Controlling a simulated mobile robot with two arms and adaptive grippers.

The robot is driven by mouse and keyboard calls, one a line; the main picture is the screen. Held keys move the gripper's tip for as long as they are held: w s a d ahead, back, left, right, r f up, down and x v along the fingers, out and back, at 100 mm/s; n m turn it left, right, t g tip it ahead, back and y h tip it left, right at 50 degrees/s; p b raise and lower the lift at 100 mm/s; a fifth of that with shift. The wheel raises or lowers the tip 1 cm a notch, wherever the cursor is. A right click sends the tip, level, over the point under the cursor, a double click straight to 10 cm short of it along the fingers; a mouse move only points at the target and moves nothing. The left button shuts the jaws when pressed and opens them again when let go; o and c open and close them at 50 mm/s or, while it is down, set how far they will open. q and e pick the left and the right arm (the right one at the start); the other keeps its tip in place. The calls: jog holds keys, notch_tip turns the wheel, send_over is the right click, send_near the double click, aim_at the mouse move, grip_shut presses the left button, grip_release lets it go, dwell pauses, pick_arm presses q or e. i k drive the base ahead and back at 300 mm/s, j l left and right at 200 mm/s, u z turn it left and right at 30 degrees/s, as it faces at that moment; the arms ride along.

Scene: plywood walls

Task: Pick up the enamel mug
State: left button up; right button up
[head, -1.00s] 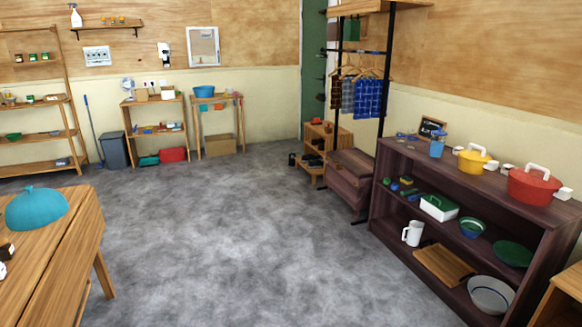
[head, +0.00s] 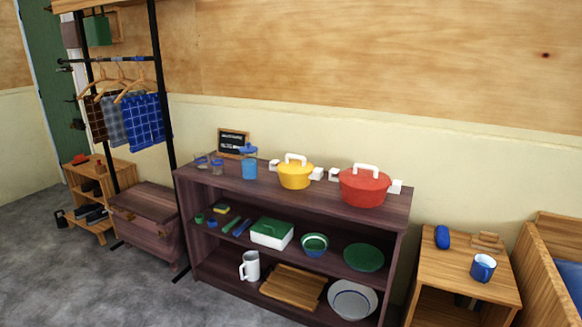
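Two mugs show in the head view, and I cannot tell for certain which is the enamel one. A blue mug (head: 482,268) with a pale inside stands upright on top of a small wooden side table (head: 447,270) at the right. A tall white mug (head: 251,266) with its handle to the left stands on the bottom shelf of the dark wooden shelf unit (head: 190,215). Nothing is touching either mug. Neither of my grippers is in view.
A blue rounded object (head: 442,237) and a small wooden rack (head: 486,241) share the side table. A yellow pot (head: 295,175) and a red pot (head: 364,188) stand on the shelf unit. A blue-cushioned wooden seat (head: 570,278) is at far right. Grey floor (head: 60,285) is clear at left.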

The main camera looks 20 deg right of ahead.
aim_at(483, 267)
jog(key=i+l+z, duration=0.15)
jog(key=i+z, duration=0.3)
jog(key=i, duration=0.15)
jog(key=i+j+z, duration=0.1)
jog(key=i+z, duration=0.4)
jog(key=i+j+z, duration=0.45)
jog(key=i, duration=0.25)
jog(key=l, duration=0.1)
